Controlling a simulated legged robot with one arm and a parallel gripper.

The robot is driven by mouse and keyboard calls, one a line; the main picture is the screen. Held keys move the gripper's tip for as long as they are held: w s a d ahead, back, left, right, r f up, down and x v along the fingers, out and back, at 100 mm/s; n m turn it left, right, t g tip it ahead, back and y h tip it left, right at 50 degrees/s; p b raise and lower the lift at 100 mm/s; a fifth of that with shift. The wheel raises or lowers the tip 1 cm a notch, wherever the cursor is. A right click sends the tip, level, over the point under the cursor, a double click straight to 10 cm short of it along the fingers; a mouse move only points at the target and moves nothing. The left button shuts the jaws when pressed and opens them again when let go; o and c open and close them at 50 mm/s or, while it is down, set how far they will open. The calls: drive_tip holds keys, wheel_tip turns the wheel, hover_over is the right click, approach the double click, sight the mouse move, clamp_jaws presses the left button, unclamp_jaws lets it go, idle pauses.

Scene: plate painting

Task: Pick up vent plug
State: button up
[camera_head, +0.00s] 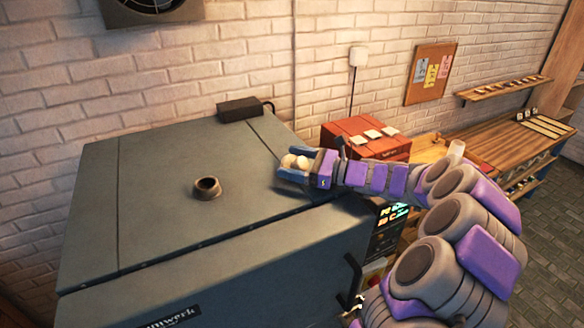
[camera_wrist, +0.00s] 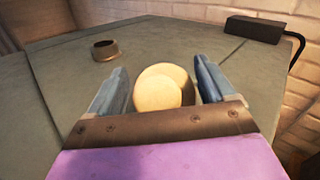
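The vent plug (camera_head: 295,162) is a pale cream, rounded piece at the right part of the grey kiln top. In the wrist view the plug (camera_wrist: 158,92) shows as two overlapping round shapes between the blue fingers. My gripper (camera_head: 293,165) reaches in from the right, low over the lid, with one finger on each side of the plug. In the wrist view the gripper (camera_wrist: 163,80) looks open, with narrow gaps beside the plug. Whether the plug rests on the lid is hard to tell. A brown vent ring (camera_head: 207,188) stands on the lid to the left.
A dark box (camera_head: 240,109) with a cable sits at the lid's back edge by the brick wall. A red box (camera_head: 366,138) stands behind my arm. A wooden bench (camera_head: 505,145) is at the right. The lid (camera_head: 145,225) is clear around the ring.

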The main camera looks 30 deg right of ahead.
drive_tip(key=shift+d, duration=0.55)
drive_tip(key=c, duration=0.4)
drive_tip(key=shift+a+r, duration=0.1)
drive_tip(key=shift+a, duration=0.45)
drive_tip(key=c, duration=0.6)
